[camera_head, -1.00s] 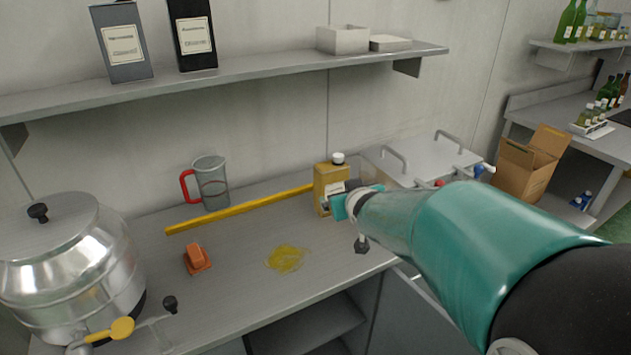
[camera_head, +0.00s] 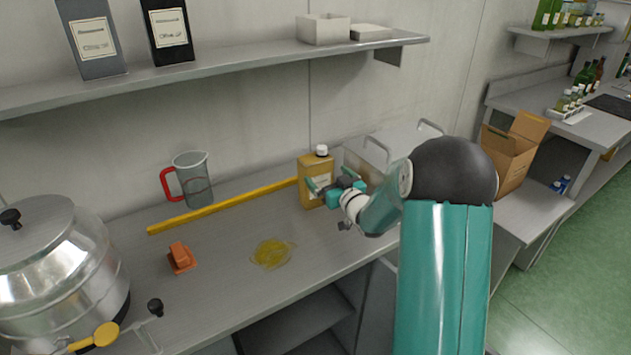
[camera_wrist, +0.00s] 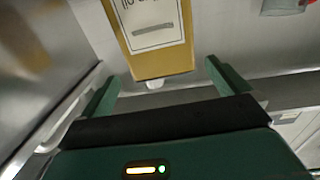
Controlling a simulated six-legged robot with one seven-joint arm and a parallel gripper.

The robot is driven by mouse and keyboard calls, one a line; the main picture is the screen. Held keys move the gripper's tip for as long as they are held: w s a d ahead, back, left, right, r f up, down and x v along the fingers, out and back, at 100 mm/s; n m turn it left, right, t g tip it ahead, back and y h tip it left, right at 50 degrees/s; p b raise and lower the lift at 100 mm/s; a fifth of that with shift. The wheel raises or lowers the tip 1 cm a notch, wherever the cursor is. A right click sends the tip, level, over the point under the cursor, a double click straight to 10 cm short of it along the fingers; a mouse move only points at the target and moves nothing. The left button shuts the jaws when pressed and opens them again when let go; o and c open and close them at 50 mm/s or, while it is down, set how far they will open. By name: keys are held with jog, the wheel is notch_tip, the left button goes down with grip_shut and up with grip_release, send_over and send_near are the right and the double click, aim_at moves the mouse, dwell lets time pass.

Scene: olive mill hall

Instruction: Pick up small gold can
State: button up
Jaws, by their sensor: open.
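The small gold can (camera_head: 313,171) stands upright on the steel counter against the wall, with a white cap and a pale label. My gripper (camera_head: 334,187) is at the can's front right side in the head view, its teal fingers apart. In the wrist view the can's gold body and white label (camera_wrist: 155,25) show at the top centre. There my open gripper (camera_wrist: 160,85) has one green finger on each side, with the can between and beyond them. Whether a finger touches the can cannot be told.
A yellow strip (camera_head: 222,207) lies left of the can. A red-handled jug (camera_head: 192,180), an orange block (camera_head: 181,257) and a yellow oil spill (camera_head: 272,253) are on the counter (camera_head: 222,295). A lidded steel box (camera_head: 388,146) stands just right of the can. A shelf (camera_head: 230,62) runs above.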

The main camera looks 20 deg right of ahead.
aim_at(315, 162)
jog(key=w, duration=0.5)
jog(key=w+a, duration=0.1)
jog(key=w, duration=0.2)
jog(key=shift+a+r, duration=0.1)
jog(key=shift+r, duration=0.05)
jog(key=shift+c, duration=0.4)
jog(key=c, duration=1.5)
jog(key=shift+r, duration=0.15)
jog(key=shift+c, duration=1.1)
